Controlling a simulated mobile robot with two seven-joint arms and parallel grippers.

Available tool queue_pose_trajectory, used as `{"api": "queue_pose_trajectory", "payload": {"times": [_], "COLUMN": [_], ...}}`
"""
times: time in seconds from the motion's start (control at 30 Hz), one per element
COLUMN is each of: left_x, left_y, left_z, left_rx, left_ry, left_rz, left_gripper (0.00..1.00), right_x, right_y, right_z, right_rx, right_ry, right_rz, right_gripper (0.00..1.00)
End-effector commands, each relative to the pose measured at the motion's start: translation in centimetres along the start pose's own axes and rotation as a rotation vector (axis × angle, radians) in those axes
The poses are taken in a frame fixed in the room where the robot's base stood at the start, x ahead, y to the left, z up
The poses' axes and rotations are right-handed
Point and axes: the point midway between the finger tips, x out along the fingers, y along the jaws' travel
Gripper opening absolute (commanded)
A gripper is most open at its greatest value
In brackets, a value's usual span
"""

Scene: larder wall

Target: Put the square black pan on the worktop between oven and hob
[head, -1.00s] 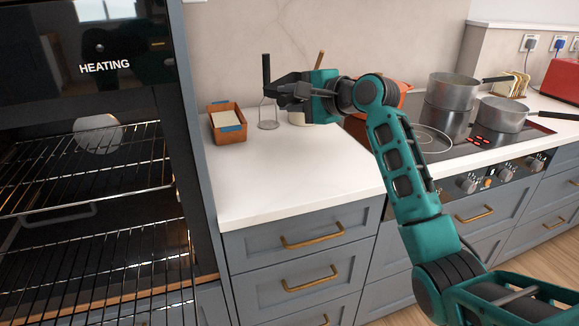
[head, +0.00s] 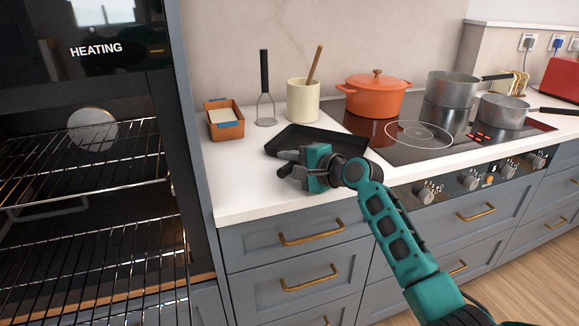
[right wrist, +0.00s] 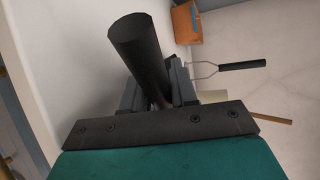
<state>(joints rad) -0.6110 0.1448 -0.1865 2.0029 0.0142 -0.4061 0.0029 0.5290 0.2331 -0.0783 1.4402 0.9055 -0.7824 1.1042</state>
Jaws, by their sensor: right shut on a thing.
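The square black pan (head: 318,136) is low over the worktop (head: 240,180) between the oven (head: 95,150) and the hob (head: 400,150). It looks level, and its right side reaches the hob's left edge in the picture. I cannot tell if it rests on the worktop. My right gripper (head: 287,162) is in front of the pan and hides its near side. In the right wrist view, the gripper (right wrist: 158,95) is shut on a dark round bar (right wrist: 140,48), which looks like the pan's handle. My left gripper is not in view.
Behind the pan stand a masher (head: 265,95), a cream utensil pot (head: 303,100) and an orange casserole (head: 375,95). A small brown box (head: 225,125) is at the back left. Steel pans (head: 452,88) stand on the hob. The front left worktop is clear.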

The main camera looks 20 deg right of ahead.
Motion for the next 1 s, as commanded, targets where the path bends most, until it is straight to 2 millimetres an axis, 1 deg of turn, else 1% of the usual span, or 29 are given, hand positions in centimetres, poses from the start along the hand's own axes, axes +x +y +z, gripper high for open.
{"api": "queue_pose_trajectory", "payload": {"times": [0.1, 0.37, 0.4, 0.47, 0.77, 0.87, 1.0], "left_x": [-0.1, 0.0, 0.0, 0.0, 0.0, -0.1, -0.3], "left_y": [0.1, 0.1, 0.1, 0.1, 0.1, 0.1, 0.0], "left_z": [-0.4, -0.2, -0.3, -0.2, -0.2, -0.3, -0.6], "left_rx": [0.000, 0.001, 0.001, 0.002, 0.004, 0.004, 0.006], "left_ry": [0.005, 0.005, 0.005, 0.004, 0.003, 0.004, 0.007], "left_rz": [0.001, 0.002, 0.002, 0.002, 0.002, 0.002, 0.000], "left_gripper": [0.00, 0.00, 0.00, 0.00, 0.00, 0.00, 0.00], "right_x": [0.0, 0.1, 0.1, 0.1, 0.0, -0.7, -2.8], "right_y": [-0.2, 0.1, 0.2, 0.2, -0.1, 0.0, -0.1], "right_z": [0.0, -0.1, 0.0, 0.0, 0.0, -0.1, 0.0], "right_rx": [-0.005, -0.004, -0.001, -0.001, -0.001, 0.000, -0.003], "right_ry": [0.001, 0.001, 0.000, 0.000, 0.000, 0.001, 0.001], "right_rz": [-0.007, -0.006, -0.002, -0.001, -0.002, -0.001, -0.001], "right_gripper": [0.00, 0.00, 0.31, 0.37, 0.38, 0.38, 0.38]}}
